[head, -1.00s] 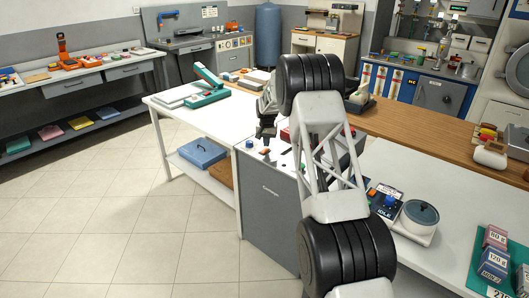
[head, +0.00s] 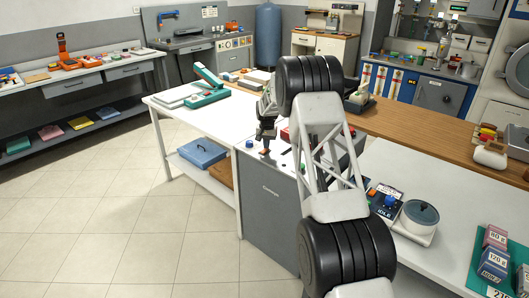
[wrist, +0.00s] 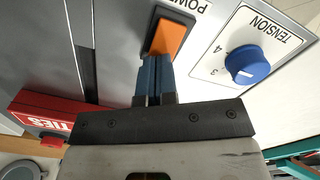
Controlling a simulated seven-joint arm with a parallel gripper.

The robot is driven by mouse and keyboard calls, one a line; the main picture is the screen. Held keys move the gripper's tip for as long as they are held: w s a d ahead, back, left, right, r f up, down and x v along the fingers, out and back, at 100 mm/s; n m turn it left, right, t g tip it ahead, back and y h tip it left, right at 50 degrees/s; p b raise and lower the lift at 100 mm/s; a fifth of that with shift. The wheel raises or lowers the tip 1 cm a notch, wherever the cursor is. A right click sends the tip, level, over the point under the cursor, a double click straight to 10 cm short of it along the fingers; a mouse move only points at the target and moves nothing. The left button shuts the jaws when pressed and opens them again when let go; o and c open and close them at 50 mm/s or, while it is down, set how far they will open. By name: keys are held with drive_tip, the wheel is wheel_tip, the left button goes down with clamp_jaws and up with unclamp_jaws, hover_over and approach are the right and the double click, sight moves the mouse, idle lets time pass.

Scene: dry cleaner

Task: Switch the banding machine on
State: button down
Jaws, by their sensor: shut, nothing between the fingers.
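The banding machine (head: 270,195) is a grey cabinet with a light top panel, in the middle of the head view. Its orange power switch (wrist: 170,38) sits in a black frame beside a label that reads POW, the rest cut off. In the head view my gripper (head: 266,143) points down at the panel.
A blue TENSION knob (wrist: 247,65) is to the right of the switch in the wrist view. A red box marked TIES (wrist: 60,115) is on the left. A dark slot (wrist: 87,70) runs across the panel. A white table (head: 205,115) adjoins the machine.

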drive_tip(key=shift+f, duration=0.45)
idle(0.4)
drive_tip(key=shift+r, duration=0.2)
drive_tip(key=shift+r, duration=3.35)
